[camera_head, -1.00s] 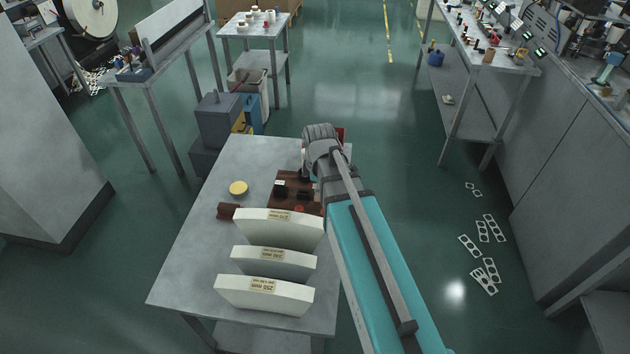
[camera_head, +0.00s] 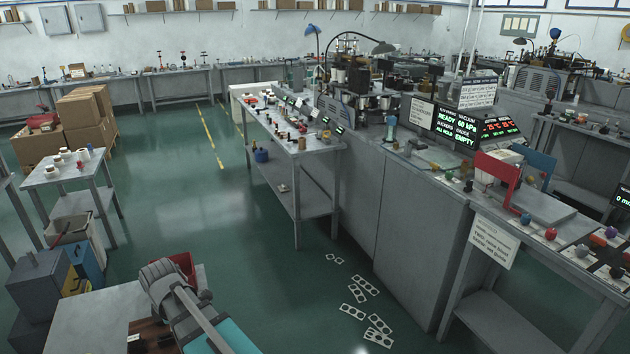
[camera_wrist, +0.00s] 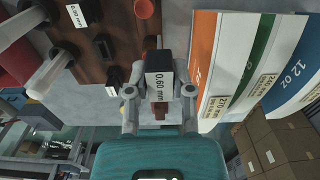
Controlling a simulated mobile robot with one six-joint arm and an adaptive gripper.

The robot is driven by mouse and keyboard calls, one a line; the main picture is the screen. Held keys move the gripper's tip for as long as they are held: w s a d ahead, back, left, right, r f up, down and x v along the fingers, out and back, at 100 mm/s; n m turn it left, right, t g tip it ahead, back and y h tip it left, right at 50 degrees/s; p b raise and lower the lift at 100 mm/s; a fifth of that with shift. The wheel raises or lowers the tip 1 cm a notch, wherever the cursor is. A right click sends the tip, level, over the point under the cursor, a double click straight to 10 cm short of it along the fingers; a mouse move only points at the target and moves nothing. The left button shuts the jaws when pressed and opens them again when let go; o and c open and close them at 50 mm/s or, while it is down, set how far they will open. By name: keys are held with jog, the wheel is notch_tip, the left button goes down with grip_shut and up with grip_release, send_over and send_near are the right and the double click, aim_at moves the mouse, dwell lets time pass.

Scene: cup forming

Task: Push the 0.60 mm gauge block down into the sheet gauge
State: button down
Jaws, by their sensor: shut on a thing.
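The gauge block (camera_wrist: 159,78), black with a white face marked "0.60 mm", is between the fingers of my gripper (camera_wrist: 160,91) in the wrist view. The gripper is shut on it. In the head view my arm shows at the bottom left, over the grey table (camera_head: 95,310); the fingers and block are hidden there. I cannot pick out the sheet gauge for certain. A bench at the right of the head view carries a red frame (camera_head: 498,172) and a blue upright piece (camera_head: 537,163) by a grey plate.
In the wrist view, a brown rack (camera_wrist: 118,28) holds other dark blocks (camera_wrist: 103,47). Tall labelled boards (camera_wrist: 235,60) stand close to the right of the gripper.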

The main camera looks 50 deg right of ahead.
notch_tip(320, 180, up, 13)
jog(key=p, duration=1.3)
jog(key=shift+r, duration=0.2)
jog(key=shift+s, duration=0.15)
